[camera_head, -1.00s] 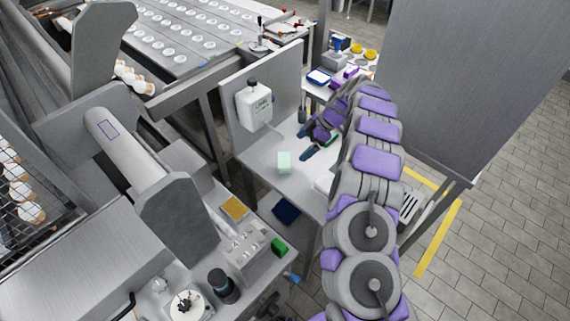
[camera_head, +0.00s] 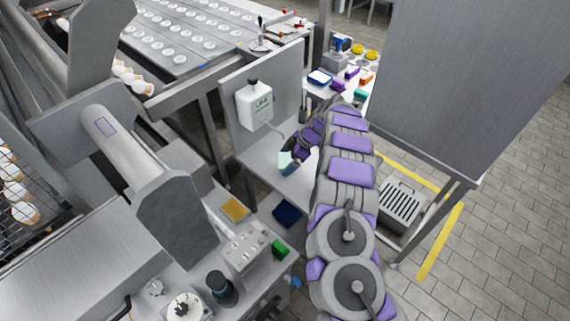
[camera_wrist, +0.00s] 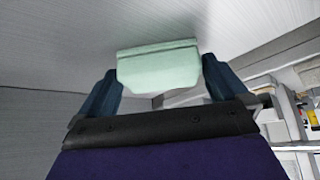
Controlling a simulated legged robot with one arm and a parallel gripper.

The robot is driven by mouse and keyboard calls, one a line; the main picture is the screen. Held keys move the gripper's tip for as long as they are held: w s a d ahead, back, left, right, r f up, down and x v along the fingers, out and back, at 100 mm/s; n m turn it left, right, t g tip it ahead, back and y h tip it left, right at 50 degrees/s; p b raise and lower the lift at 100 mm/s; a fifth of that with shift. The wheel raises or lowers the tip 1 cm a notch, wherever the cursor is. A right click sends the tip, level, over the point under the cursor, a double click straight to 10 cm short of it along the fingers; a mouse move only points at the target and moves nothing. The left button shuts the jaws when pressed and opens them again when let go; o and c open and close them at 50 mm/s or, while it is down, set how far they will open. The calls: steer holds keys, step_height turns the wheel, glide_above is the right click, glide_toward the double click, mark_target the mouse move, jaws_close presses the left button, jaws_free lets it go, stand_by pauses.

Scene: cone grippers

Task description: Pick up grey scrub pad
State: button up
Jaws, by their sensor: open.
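A pale mint-green block (camera_head: 285,160) sits on the small steel table (camera_head: 262,152), under the soap dispenser. My gripper (camera_head: 291,166) is low over the table at this block. In the wrist view the block (camera_wrist: 158,66) lies between the two dark blue fingers of my gripper (camera_wrist: 160,74), one on each side. The fingers are open, with a small gap showing beside the block. The block looks green; I cannot make out a clearly grey pad on this table. My arm hides part of the tabletop.
A white soap dispenser (camera_head: 255,107) hangs on the upright panel behind the block. A yellow pad (camera_head: 234,208) and a green block (camera_head: 280,249) lie on the machine at front. A dark blue item (camera_head: 287,213) is below the table. A tall grey cabinet (camera_head: 470,80) stands at right.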

mark_target(288, 160)
steer(key=shift+a, duration=0.1)
steer(key=shift+c, duration=0.7)
steer(key=c, duration=0.7)
steer(key=shift+r, duration=0.1)
steer(key=shift+r, duration=0.1)
steer(key=shift+d+r, duration=0.2)
step_height(288, 160, up, 7)
steer(key=shift+s+f+p, duration=0.1)
steer(key=shift+p, duration=1.05)
steer(key=s+d, duration=0.4)
steer(key=d, duration=0.1)
steer(key=s+d+p, duration=0.1)
steer(key=s+d, duration=0.3)
steer(key=d, duration=0.1)
steer(key=s+d+p, duration=0.1)
steer(key=s+d, duration=0.3)
steer(key=d, duration=0.1)
steer(key=shift+d+f, duration=0.2)
steer(key=shift+d, duration=0.15)
